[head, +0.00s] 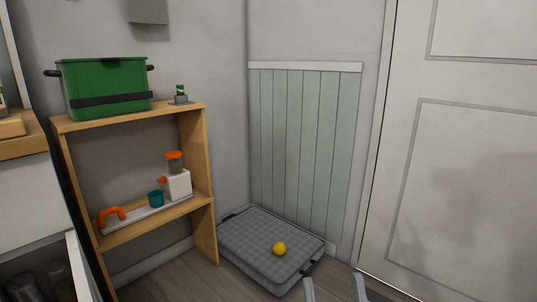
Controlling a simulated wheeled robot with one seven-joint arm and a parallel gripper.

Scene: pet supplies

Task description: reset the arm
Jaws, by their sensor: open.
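My gripper (334,287) shows at the bottom edge of the head view, right of the middle. Only its two grey fingers are in sight, standing apart with nothing visible between them. The rest of my arm is out of the picture. The fingers appear in front of the floor, just right of the grey cushioned bed (250,245). A yellow ball (280,249) rests on that bed.
A wooden shelf (205,160) stands at the left. A green bin (105,75) and a small green-topped item (181,94) are on top. Its lower board holds an orange handle-shaped item (111,215), a teal cup (156,198) and a white dispenser (178,185). A door (460,170) is at the right.

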